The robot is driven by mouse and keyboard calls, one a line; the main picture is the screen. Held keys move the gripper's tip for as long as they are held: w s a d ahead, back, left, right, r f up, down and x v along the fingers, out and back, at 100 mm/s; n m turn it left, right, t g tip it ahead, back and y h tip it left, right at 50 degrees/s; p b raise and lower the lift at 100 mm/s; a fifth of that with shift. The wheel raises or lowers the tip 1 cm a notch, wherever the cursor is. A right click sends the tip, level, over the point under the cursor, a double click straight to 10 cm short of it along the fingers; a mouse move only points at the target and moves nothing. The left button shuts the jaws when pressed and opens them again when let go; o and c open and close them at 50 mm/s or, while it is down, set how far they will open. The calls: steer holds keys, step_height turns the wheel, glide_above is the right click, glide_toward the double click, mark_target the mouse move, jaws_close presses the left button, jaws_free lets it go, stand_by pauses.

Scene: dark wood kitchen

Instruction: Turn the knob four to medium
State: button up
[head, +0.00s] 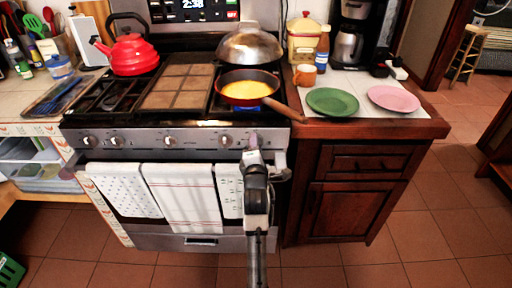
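The stove front has a steel panel (195,139) with a row of round silver knobs. From the left, the first (89,140), second (117,139) and third (170,140) knobs are clear of my arm. Another knob (226,140) shows just left of my gripper. My gripper (253,141) is at the right end of the panel, in front of the rightmost knob position, and hides most of it. I cannot tell whether the fingers touch or hold a knob. A blue flame shows under the frying pan (248,90) on the front right burner.
A red kettle (134,54) and a domed lid (249,46) stand on the back of the stove. Towels (183,198) hang on the oven handle beside my arm. A green plate (332,101) and pink plate (394,98) lie on the right counter.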

steer(key=o, duration=0.4)
steer(key=shift+o, duration=0.2)
steer(key=shift+s, duration=0.15)
steer(key=s+b, duration=0.3)
steer(key=s, duration=1)
steer(key=shift+s, duration=0.25)
